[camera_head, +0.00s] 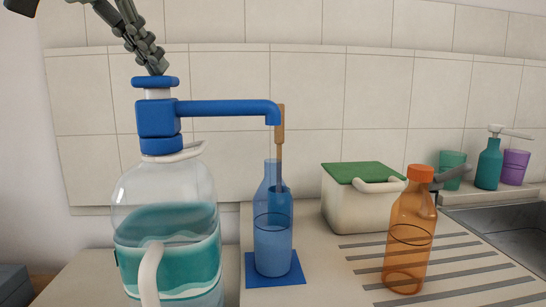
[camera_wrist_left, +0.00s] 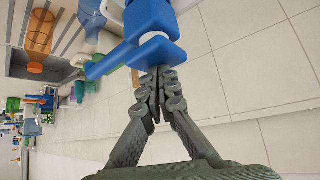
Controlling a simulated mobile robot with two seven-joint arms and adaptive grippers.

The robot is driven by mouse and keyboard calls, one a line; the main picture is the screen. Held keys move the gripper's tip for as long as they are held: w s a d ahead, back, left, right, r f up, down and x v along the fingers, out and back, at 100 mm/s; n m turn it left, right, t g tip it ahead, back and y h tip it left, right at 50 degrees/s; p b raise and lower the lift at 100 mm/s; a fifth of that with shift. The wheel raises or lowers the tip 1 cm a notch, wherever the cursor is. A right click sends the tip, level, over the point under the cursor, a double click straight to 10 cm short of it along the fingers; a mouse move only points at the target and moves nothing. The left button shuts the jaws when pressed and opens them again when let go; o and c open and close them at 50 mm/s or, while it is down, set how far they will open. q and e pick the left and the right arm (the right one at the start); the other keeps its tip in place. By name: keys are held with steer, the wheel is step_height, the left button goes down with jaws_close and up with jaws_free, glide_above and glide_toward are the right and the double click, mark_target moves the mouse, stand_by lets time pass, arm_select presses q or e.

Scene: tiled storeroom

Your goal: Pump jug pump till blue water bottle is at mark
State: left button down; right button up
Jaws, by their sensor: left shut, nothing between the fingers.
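The clear jug (camera_head: 165,225) holds teal water and stands at the left with a white handle. Its blue pump (camera_head: 158,118) has a spout (camera_head: 230,107) reaching right. The translucent blue bottle (camera_head: 273,235) stands upright on a blue mat (camera_head: 275,272) below the spout end. A dark ring runs around its middle; I cannot clearly tell the water level from it. My left gripper (camera_head: 155,68) is shut and empty, its fingertips at the top of the pump's cap. The left wrist view shows the fingertips (camera_wrist_left: 157,75) close against the blue pump head (camera_wrist_left: 152,30). My right gripper is not in view.
A narrow brown strip (camera_head: 280,130) runs from beside the spout end into the bottle's neck. An orange bottle (camera_head: 409,235) stands on the ribbed drainer. A white pot with a green lid (camera_head: 362,172) is behind. The sink (camera_head: 515,232) is at right.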

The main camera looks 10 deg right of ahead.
arm_select(q)
steer(key=shift+r+p, duration=0.35)
steer(key=shift+r, duration=0.45)
steer(key=shift+f, duration=0.1)
